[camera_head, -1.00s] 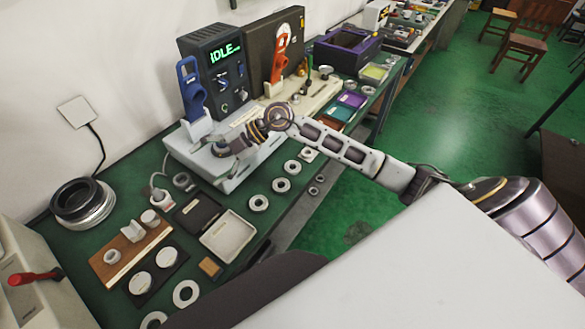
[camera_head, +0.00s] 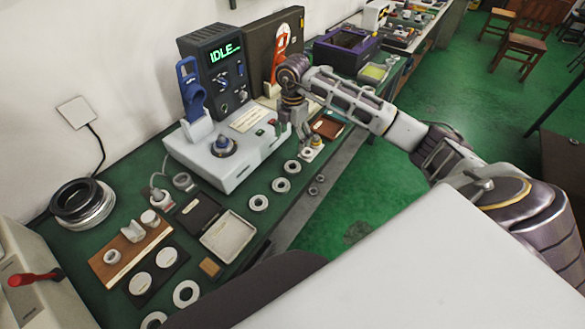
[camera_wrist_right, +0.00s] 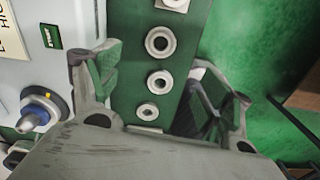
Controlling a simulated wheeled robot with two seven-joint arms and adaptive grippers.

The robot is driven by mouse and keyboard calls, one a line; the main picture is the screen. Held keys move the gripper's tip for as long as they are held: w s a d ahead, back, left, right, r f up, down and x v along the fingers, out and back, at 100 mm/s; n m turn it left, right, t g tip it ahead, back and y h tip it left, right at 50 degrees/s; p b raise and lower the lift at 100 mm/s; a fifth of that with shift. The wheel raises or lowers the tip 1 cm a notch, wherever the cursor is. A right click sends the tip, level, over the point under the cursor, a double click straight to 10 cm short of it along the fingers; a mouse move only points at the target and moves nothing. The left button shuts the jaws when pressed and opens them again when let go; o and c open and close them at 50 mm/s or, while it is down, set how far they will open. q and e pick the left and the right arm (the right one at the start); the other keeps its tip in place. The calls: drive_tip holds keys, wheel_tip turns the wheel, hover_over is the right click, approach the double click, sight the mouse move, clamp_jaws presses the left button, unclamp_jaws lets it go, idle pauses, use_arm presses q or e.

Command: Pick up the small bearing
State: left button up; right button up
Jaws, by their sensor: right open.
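Several metal bearing rings lie in a row on the green bench between the machine and the bench edge. They include a near ring (camera_head: 258,202), a middle ring (camera_head: 281,185), a farther ring (camera_head: 292,166) and one on a pale square (camera_head: 308,153). My right gripper (camera_head: 304,137) points down above the far end of the row. In the wrist view its jaws (camera_wrist_right: 152,85) are apart and empty, with rings (camera_wrist_right: 160,84) visible below between them. My left gripper is not in view.
The white machine (camera_head: 215,165) with a blue knob stands left of the rings, close to my right gripper. A pale tray (camera_head: 228,236) and a wooden block holder (camera_head: 130,250) lie nearer. Green floor (camera_head: 365,190) is right of the bench.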

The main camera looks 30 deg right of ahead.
drive_tip(key=shift+d, duration=0.2)
wheel_tip(320, 180, down, 7)
drive_tip(key=shift+f, duration=0.15)
drive_tip(key=shift+f+p, duration=0.3)
drive_tip(key=shift+f, duration=0.35)
idle(0.3)
